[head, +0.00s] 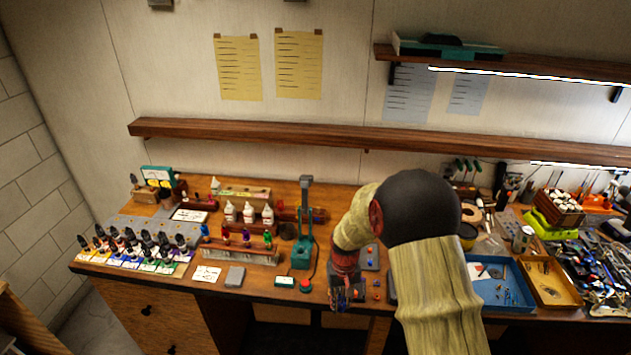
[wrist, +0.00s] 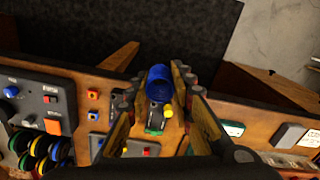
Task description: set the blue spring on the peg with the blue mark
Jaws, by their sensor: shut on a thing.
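The blue spring (wrist: 159,79) is a short blue cylinder between the fingertips of my gripper (wrist: 160,92) in the wrist view. My gripper is shut on it, and it is held above the front part of the bench. In the head view my gripper (head: 345,293) is low at the bench's front edge, and the spring cannot be made out clearly there. I cannot tell which peg carries the blue mark.
A grey panel (wrist: 30,105) with knobs and coloured rings stands left of the gripper in the wrist view. A green press (head: 302,250) stands left of my arm in the head view. A blue tray (head: 487,301) lies to the right. Bottles and tools crowd the bench.

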